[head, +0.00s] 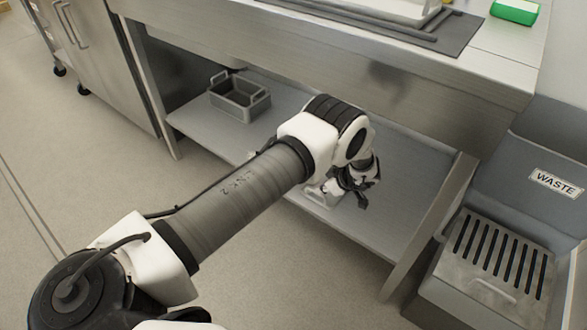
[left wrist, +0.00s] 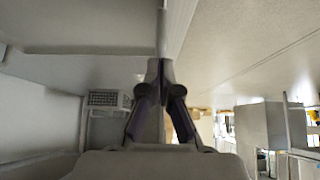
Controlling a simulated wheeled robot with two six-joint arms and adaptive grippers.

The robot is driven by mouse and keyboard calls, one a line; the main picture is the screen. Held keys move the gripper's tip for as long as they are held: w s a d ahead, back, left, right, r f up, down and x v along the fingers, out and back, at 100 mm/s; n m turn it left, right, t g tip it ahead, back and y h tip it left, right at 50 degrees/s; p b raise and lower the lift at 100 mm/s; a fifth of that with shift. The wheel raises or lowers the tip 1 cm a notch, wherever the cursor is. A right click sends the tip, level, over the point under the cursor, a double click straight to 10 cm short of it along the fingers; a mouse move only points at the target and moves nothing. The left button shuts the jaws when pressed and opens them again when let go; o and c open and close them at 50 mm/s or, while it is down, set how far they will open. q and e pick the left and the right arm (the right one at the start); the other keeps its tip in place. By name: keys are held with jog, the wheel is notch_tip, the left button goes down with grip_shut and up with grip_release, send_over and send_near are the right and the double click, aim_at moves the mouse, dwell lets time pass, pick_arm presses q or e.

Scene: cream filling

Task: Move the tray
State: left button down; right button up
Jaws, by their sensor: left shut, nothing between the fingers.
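A pale tray (head: 405,8) shows only in part at the top edge of the head view, on the steel counter. It appears to rest on a dark grey mat (head: 452,32) with raised bars. My left gripper (head: 358,196) is below the counter's front, over the lower shelf and well apart from the tray. In the left wrist view the fingers of this gripper (left wrist: 161,72) meet at their tips, shut and empty. My right gripper is in neither view.
A grey handled bin (head: 239,97) stands on the lower shelf (head: 195,122). A green-topped box (head: 515,11) lies on the counter (head: 440,65) at right. A waste unit (head: 495,262) with a slotted top stands at lower right. The floor (head: 60,190) at left is clear.

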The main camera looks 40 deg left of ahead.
pick_arm(q)
jog(key=shift+s+d+f, duration=0.2)
jog(key=shift+d+f, duration=0.1)
jog(key=shift+d, duration=0.25)
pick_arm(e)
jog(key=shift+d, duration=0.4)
